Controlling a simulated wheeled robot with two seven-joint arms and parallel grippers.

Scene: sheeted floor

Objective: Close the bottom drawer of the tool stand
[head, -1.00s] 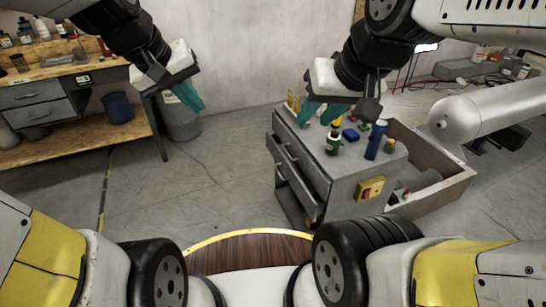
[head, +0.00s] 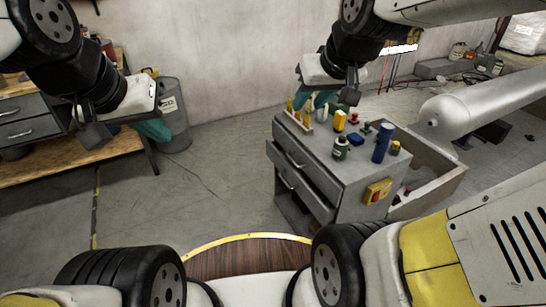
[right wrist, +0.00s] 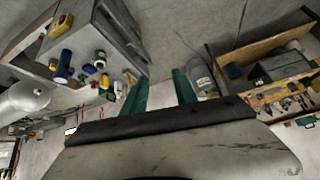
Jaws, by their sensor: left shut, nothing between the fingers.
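The grey tool stand (head: 352,185) stands on the floor right of centre in the head view. The stand also shows at the upper left of the right wrist view (right wrist: 85,30). My left gripper (head: 153,131), with green fingers, is shut and empty, well left of the stand. My right gripper (head: 316,101) is beyond the stand's back left edge in the picture. Its two green fingers (right wrist: 160,93) are apart and empty in the right wrist view.
Bottles and small parts stand on the stand's top, including a blue cylinder (head: 381,143). An open side bin (head: 432,190) adjoins its right. A workbench (head: 90,152) and a grey barrel (head: 175,115) are at the left. Floor between is clear.

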